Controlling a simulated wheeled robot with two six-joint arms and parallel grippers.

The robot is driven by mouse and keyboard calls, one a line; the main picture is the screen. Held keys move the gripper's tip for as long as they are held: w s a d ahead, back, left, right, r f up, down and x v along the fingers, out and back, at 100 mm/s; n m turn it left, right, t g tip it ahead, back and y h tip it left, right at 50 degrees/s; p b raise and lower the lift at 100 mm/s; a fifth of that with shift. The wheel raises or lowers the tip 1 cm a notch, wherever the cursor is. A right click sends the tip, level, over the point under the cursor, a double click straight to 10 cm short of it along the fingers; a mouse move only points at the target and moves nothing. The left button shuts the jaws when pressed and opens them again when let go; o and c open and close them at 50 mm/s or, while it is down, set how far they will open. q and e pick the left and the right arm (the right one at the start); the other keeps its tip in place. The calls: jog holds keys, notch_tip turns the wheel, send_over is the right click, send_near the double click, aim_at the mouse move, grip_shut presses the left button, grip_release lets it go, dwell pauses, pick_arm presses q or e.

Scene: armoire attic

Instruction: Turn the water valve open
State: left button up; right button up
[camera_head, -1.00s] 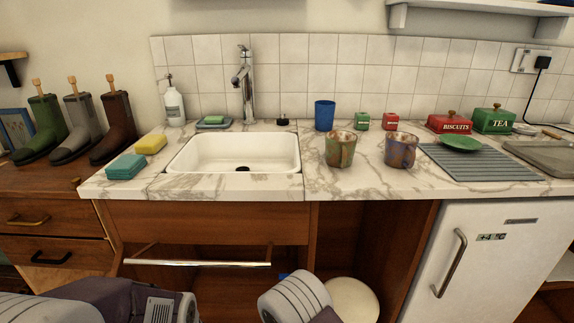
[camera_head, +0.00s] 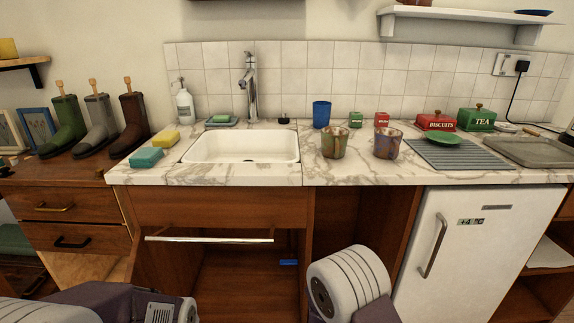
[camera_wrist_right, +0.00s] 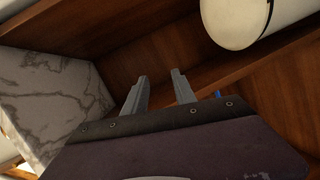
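A small blue piece (camera_head: 288,262), possibly the water valve's handle, shows inside the open cabinet under the sink, at the right of the opening. Its full shape is too small to tell. In the right wrist view a bit of blue (camera_wrist_right: 218,94) shows just beyond my right gripper's mount, mostly hidden. My right gripper (camera_wrist_right: 160,88) is open and empty, its two fingers apart in front of wooden cabinet panels. In the head view its fingers are out of sight below my right arm. My left arm comes in at the lower left, and its gripper is not in view.
The sink (camera_head: 240,148) is set in a marble counter (camera_head: 300,175) above the cabinet. A metal bar handle (camera_head: 210,239) crosses the opening. A white fridge (camera_head: 480,250) stands right. A white rounded object (camera_wrist_right: 235,20) lies at upper right in the wrist view.

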jog(key=s+d+r+m+g+h, duration=0.4)
jog(key=s+d+m+g, duration=0.15)
jog(key=d, duration=0.45)
jog(key=s+d+r+m+g+h, duration=0.35)
jog(key=s+d+m, duration=0.2)
jog(key=d, duration=0.55)
jog(key=s+a+f+m+g+y+p, duration=0.1)
jog(key=s+a+f+m+g+y, duration=0.2)
jog(key=s, duration=0.5)
jog(key=s+a+f+m+g+y, duration=0.1)
jog(key=s+f+m+g+y, duration=0.2)
jog(key=s, duration=0.5)
jog(key=w+a+f+n+t+y, duration=0.1)
jog(key=w+a+n+y, duration=0.15)
jog(key=a, duration=0.35)
jog(key=w+a+f+n+y, duration=0.1)
jog(key=a+n+y, duration=0.1)
jog(key=a+y, duration=0.35)
notch_tip(320, 180, up, 38)
jog(key=a+h+p, duration=0.1)
jog(key=p, duration=3.7)
jog(key=shift+s+f+h, duration=0.15)
jog(key=shift+f+h, duration=0.05)
jog(key=shift+h, duration=0.15)
